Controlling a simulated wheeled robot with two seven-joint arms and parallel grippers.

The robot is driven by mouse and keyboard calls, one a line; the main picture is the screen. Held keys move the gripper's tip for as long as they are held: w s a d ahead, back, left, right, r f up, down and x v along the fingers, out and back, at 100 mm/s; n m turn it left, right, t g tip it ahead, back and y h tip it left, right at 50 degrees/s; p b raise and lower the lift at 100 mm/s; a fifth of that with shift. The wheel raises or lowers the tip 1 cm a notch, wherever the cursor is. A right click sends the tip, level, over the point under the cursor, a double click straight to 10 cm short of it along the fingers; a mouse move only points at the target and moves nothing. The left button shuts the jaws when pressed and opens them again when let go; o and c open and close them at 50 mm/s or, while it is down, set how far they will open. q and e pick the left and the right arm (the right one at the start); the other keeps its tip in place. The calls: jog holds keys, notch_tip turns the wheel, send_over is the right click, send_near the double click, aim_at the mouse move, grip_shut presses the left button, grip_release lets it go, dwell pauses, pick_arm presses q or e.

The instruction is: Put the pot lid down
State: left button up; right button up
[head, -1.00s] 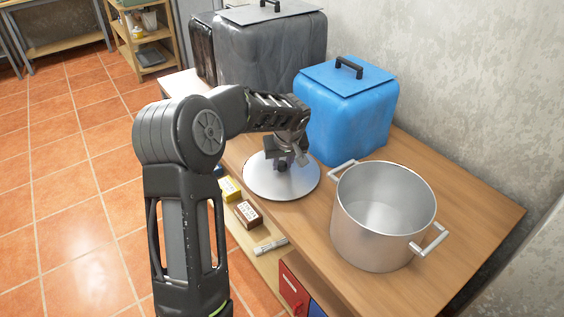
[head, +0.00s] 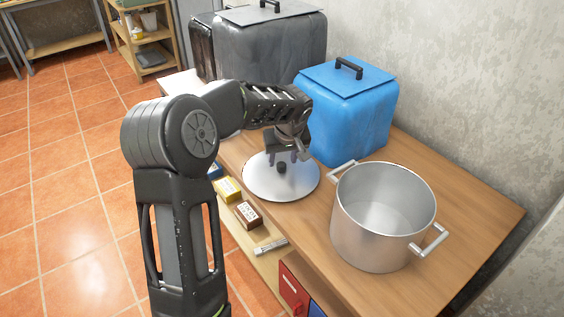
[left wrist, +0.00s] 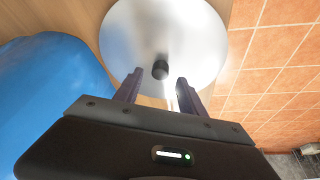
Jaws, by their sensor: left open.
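The pot lid (head: 262,183) is a round silver disc with a dark knob (head: 281,167). It lies on the wooden table, left of the pot and in front of the blue box. It also shows in the left wrist view (left wrist: 200,40), with its knob (left wrist: 160,69) beyond and between the fingertips. My left gripper (head: 285,158) is open and empty just above the lid, apart from the knob. The silver pot (head: 375,235) stands uncovered on the table, with two side handles. My right gripper is not in view.
A blue box with a lid (head: 345,115) stands behind the pot lid, close to my left gripper. Dark containers (head: 270,50) stand farther back. Small boxes, one yellow (head: 228,189), sit on a shelf below the table's left edge. The table (head: 470,205) is clear right of the pot.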

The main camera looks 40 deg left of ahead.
pick_arm(q)
jog(key=v, duration=0.9)
dwell(0.3)
